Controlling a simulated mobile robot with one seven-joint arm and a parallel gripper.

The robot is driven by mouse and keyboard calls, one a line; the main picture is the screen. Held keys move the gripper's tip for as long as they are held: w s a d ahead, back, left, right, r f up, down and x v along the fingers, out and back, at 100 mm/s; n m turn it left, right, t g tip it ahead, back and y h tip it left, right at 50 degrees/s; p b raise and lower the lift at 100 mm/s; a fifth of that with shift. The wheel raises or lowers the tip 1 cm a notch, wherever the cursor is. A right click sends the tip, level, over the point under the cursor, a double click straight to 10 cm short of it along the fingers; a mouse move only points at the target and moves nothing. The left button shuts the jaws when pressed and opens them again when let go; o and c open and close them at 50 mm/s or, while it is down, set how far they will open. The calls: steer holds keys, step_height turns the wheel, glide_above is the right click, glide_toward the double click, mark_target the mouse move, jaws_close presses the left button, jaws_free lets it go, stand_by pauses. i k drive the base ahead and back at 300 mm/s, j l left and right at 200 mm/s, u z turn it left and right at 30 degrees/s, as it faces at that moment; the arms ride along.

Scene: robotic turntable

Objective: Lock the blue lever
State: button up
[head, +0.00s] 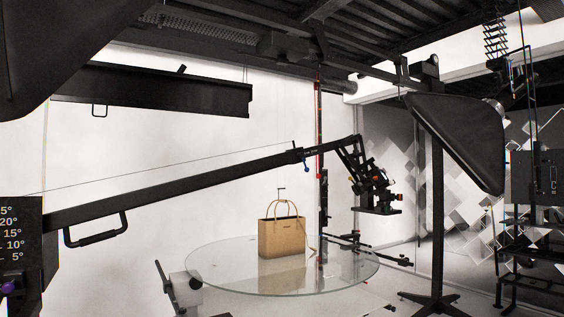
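A small blue part (307,153) shows on the long black crane arm (180,186), close to its far end. It is too small to tell whether it is a lever or how it is set. A purple-blue knob (8,288) sits at the left edge, on the black plate with degree markings (17,232). I cannot tell which of these is the blue lever. My gripper is not visible in the head view.
A round glass turntable (225,275) carries a tan handbag (281,240). A grey and black device (183,287) stands at its near left edge. A softbox (462,135) on a dark stand (437,210) is at the right.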

mark_target(301, 155)
steer(key=i, duration=0.2)
steer(key=i+l, duration=0.3)
steer(key=i, duration=0.2)
steer(key=i+l, duration=0.3)
steer(key=i, duration=0.2)
steer(key=i+l+z, duration=0.1)
steer(key=i+l, duration=0.2)
steer(key=i, duration=0.2)
steer(key=i+l, duration=0.25)
steer(key=i, duration=0.25)
steer(key=l, duration=0.65)
steer(key=j, duration=0.7)
